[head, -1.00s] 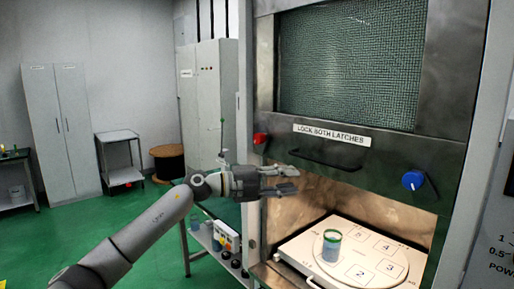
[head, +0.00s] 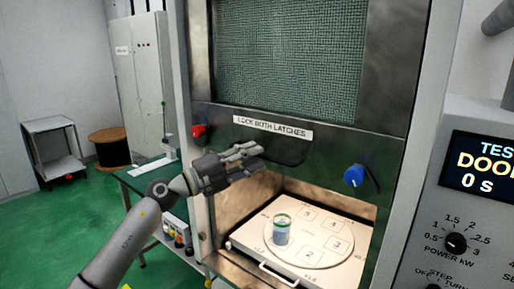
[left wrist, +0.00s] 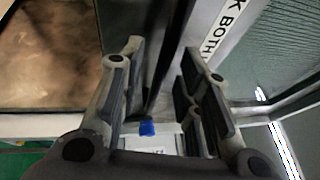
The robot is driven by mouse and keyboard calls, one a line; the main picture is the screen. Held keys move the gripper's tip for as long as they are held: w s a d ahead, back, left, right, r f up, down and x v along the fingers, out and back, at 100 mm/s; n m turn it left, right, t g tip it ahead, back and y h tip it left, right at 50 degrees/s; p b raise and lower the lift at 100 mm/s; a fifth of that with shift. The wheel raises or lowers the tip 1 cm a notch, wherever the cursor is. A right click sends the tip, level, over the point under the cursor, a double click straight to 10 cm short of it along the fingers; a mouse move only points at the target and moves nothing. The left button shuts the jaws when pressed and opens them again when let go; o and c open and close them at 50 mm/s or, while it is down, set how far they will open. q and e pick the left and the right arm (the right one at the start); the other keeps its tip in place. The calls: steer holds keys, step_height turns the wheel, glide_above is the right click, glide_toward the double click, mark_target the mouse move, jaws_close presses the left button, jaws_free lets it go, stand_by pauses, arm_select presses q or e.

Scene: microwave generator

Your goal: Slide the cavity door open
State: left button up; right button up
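The metal cavity door (head: 330,135) has a large green mesh window and a label, "LOCK BOTH LATCHES". It stands raised, with the cavity open below it. A dark bar handle (head: 290,158) crosses the door under the label. A red knob (head: 198,131) is at the left and a blue knob (head: 354,175) at the right. My left gripper (head: 256,158) is at the handle's left part and partly hides it. In the left wrist view its fingers (left wrist: 163,95) are apart, with a dark bar between or behind them; contact is unclear. My right gripper is not in view.
Inside the cavity, a green-rimmed can (head: 281,232) stands on a numbered turntable (head: 325,255) on a pale tray. A control panel (head: 480,190) is at the right. A side table (head: 140,180) stands left of the cavity.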

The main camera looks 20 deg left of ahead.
arm_select(q)
steer(key=shift+x, duration=1)
steer(key=shift+r, duration=0.1)
jaws_close()
